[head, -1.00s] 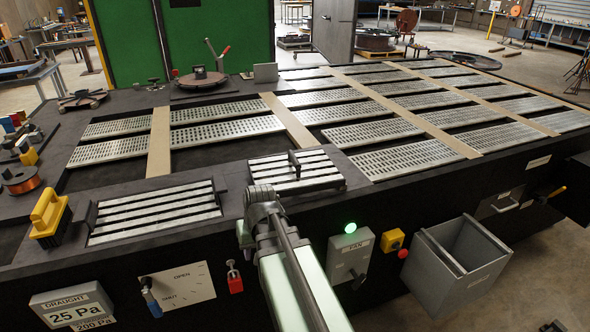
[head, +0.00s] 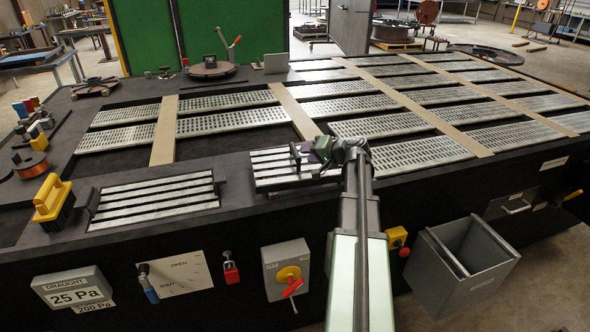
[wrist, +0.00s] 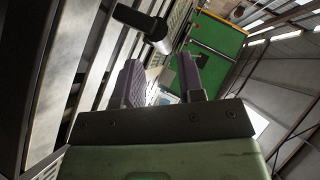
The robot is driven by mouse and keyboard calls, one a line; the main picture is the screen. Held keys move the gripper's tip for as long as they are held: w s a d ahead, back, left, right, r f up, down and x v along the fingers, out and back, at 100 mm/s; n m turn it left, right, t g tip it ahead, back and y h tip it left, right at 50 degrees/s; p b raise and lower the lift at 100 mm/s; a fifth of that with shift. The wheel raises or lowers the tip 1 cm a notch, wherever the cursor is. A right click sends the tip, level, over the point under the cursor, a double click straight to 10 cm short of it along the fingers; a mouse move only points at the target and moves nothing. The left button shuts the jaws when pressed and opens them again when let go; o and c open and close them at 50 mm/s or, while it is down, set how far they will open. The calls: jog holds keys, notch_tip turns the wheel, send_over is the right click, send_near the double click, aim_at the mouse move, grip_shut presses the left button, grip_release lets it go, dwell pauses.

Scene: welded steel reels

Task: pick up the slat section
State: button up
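The slat section (head: 270,173) is a pale metal rack of parallel slats in the black bench top, near its front edge. A dark upright handle (head: 295,156) stands on it. In the wrist view a dark-ended handle with a silver post (wrist: 160,36) shows beyond my fingers, up and to the left. My gripper (head: 322,149) is just right of the handle, over the section's right end, and appears apart from it. In the wrist view its two purple-padded fingers (wrist: 160,83) stand apart with nothing between them. My wrist hides part of the section's right end.
A similar slatted panel (head: 153,203) lies to the left, beside a yellow-handled brush (head: 53,200). Perforated plates (head: 410,157) cover the bench behind. A grey bin (head: 455,268) and control boxes (head: 287,268) stick out from the front face.

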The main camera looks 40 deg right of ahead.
aim_at(297, 151)
jog(key=b+x, duration=0.1)
jog(key=x, duration=0.4)
jog(key=shift+b, duration=0.4)
jog(key=shift+w, duration=0.3)
jog(key=shift+s, duration=0.1)
jog(key=shift+c, duration=0.2)
grip_shut()
dwell(0.4)
